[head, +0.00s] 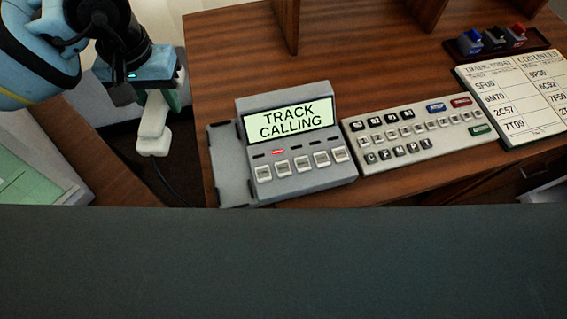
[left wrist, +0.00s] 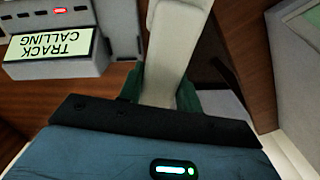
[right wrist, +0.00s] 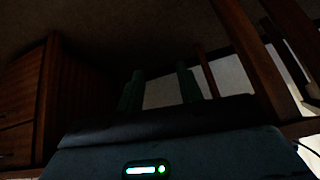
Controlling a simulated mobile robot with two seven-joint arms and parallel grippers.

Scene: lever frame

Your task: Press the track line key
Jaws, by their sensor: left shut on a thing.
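The grey telephone unit (head: 291,184) stands on the wooden desk, its lit display (head: 290,120) reading "TRACK CALLING". Several pale keys run in a row below it; their labels are too small to read. A red lamp (head: 278,152) glows above the second key (head: 282,169) from the left. The cradle (head: 230,168) at the unit's left is empty. My left gripper (head: 160,100) is shut on a cream handset (head: 154,130), left of the unit and apart from it. The handset also shows between its fingers in the left wrist view (left wrist: 172,45). My right gripper (right wrist: 159,88) is open and empty, in a dark area.
A keyboard (head: 415,133) lies right of the unit. Further right are a white train board (head: 515,95) and a dark tray (head: 500,45) with coloured items. Wooden uprights (head: 287,25) stand at the back. A dark panel (head: 290,260) fills the head view's lower part.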

